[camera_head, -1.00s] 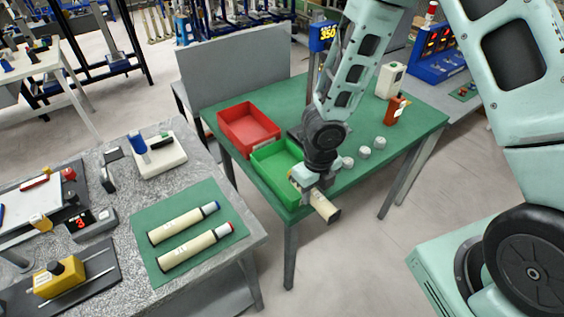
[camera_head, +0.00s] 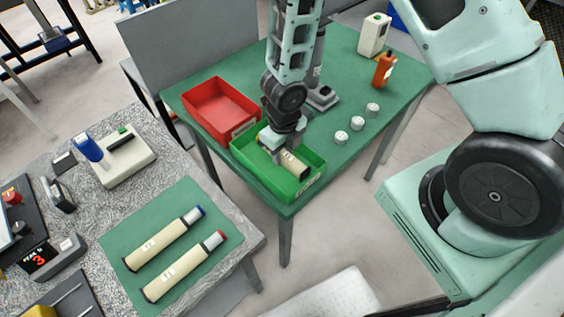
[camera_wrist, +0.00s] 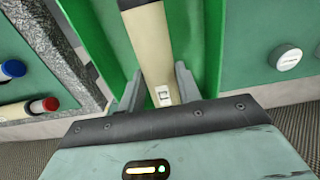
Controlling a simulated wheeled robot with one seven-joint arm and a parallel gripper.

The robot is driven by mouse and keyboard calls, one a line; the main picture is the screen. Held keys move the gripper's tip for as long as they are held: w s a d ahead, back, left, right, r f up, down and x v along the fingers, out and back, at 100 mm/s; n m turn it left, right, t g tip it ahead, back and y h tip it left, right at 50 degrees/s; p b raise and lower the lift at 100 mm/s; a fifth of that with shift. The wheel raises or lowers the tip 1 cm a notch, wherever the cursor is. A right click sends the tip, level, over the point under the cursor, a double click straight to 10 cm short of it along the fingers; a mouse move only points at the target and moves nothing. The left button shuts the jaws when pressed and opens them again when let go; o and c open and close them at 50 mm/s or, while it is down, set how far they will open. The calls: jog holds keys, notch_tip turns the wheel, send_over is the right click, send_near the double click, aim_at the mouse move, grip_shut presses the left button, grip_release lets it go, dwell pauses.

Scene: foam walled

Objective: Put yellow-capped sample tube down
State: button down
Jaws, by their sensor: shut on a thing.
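My gripper (camera_head: 281,150) is shut on a cream-coloured sample tube (camera_head: 292,162), at the green tray (camera_head: 265,180) on the green table. The tube lies about level and along the tray, within its outline. Whether it touches the tray's floor I cannot tell. In the wrist view, the tube (camera_wrist: 150,45) runs away from me between my two fingers (camera_wrist: 158,88), with a small pale label near my palm. The tray's green walls (camera_wrist: 207,50) stand on both sides. I cannot make out a yellow cap; the tube's near end looks dark in the head view.
A red tray (camera_head: 222,108) stands beside the green one. Several white round caps (camera_head: 357,124), an orange bottle (camera_head: 384,69) and a white box (camera_head: 374,35) are to the right. On the left bench, two cream tubes with blue (camera_head: 165,240) and red ends (camera_head: 186,267) lie on a green mat.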

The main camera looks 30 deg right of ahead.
aim_at(283, 161)
jog(key=shift+f+b, duration=1.1)
jog(key=shift+f, duration=0.8)
jog(key=shift+f, duration=0.1)
jog(key=c, duration=1)
grip_release()
notch_tip(283, 161, up, 12)
jog(key=p, duration=0.6)
jog(key=shift+p, duration=0.3)
jog(key=s+a+r+m, duration=0.3)
jog(key=s+r+m, duration=0.6)
jog(key=m, duration=0.7)
jog(key=s+a+r+m, duration=0.4)
jog(key=s+r+m, duration=0.4)
jog(key=r+m, duration=0.5)
jog(key=m, duration=0.3)
jog(key=shift+s+r+y, duration=0.3)
jog(key=shift+s, duration=0.05)
